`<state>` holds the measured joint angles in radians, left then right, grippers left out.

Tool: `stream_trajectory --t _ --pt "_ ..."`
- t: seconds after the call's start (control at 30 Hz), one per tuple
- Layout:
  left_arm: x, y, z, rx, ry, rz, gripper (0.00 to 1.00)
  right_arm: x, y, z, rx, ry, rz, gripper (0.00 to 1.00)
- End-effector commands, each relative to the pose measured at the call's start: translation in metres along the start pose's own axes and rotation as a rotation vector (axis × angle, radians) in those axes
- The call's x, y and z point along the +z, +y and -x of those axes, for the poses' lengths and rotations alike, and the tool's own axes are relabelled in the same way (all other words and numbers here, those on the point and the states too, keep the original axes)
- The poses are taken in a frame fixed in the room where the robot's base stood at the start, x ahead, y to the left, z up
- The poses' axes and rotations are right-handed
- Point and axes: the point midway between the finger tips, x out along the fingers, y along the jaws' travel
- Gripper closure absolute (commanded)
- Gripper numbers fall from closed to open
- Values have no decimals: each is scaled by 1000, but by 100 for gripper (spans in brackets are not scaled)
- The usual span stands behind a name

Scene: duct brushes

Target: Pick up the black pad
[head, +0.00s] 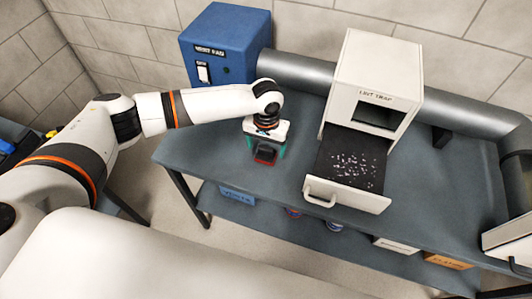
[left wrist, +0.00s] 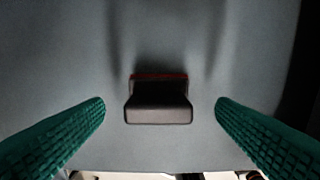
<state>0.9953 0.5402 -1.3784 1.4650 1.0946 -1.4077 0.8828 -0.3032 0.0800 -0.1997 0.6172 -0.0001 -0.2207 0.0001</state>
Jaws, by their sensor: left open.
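The black pad (head: 265,155), a small dark block with a red edge, sits on the grey table in front of the blue box. In the left wrist view the pad (left wrist: 158,102) is in the middle, with the red edge along its far side. My left gripper (head: 265,150) is over the pad, pointing down. Its green ribbed fingers (left wrist: 160,112) are open, one on each side of the pad, with a gap between each finger and the pad. My right gripper cannot be made out in the head view.
A blue vent fan box (head: 222,50) stands behind, joined to a grey duct (head: 300,75). To the right, a white lint trap box (head: 372,85) has its drawer (head: 350,195) pulled out, with pale lint on a dark screen. The table (head: 215,140) is clear left of the pad.

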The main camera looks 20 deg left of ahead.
Motion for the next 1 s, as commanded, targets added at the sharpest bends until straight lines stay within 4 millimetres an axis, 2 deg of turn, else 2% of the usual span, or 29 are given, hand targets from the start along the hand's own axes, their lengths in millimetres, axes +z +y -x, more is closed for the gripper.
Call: stream_trajectory --t 0.1,0.2,0.5,0.8,1.0 --pt "1 1 -19 1 2 0 20 6 -1 2 -1 -8 0 67" --pt "1 1 -30 1 1 0 20 6 -1 2 -1 -9 0 67" --pt "1 1 -35 -1 0 -1 20 6 -1 2 -1 -9 0 67" --pt "1 1 -35 0 0 -1 69 6 -1 2 -1 -9 0 67" --pt "1 1 -34 0 0 0 69 5 -1 2 -1 -8 0 67"
